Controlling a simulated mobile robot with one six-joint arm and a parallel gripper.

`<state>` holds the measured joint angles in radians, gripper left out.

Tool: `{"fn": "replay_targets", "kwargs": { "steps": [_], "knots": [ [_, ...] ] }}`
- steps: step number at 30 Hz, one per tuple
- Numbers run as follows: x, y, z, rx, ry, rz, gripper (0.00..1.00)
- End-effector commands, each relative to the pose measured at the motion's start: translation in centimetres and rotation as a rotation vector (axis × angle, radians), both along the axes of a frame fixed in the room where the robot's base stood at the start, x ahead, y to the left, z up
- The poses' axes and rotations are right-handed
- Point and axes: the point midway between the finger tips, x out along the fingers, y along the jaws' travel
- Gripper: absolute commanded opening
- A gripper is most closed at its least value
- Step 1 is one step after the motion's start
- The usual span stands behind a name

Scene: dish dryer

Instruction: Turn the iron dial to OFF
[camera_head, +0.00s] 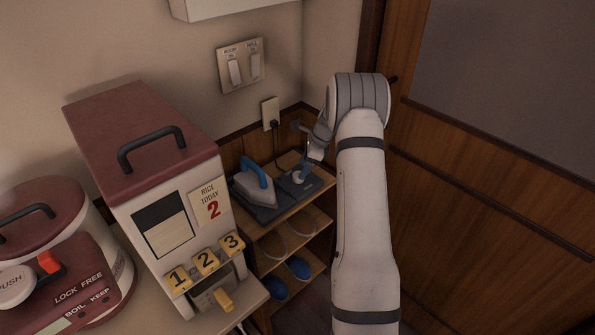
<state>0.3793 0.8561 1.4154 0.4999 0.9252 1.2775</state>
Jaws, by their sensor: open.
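The iron (256,188), grey with a blue handle, rests on a dark base on top of a small wooden shelf by the wall. A small pale round dial (299,177) sits on the dark base to the right of the iron. Its markings and setting are too small to read. My gripper (307,140) is open and empty, above and slightly right of the dial in the picture. It appears apart from the dial, but the exact gap cannot be told.
A rice dispenser (165,190) with numbered keys stands left of the shelf, and a red-lidded hot-water pot (60,260) further left. A wall outlet (270,113) with a plugged-in cord is behind the shelf. Blue slippers (298,267) lie on lower shelves. A wood-panelled door (480,190) is right.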

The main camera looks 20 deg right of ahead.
Motion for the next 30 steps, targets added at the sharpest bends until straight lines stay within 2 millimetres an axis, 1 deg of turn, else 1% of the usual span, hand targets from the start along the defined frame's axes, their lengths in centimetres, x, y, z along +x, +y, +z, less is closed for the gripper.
{"fn": "replay_targets", "kwargs": {
  "steps": [1,3,7,11,17,30],
  "knots": [
    [0.1,0.4,-0.8,0.001,0.002,0.002,0.59],
    [0.2,0.7,-1.7,0.001,0.001,0.002,0.59],
    [0.5,1.2,-2.7,0.000,0.000,0.001,0.59],
    [0.5,1.3,-3.2,0.000,0.000,0.001,0.59],
    [0.5,1.4,-3.2,0.000,-0.001,0.002,0.59],
    [0.5,1.4,-3.2,0.000,0.000,0.003,0.24]
  ]
}}
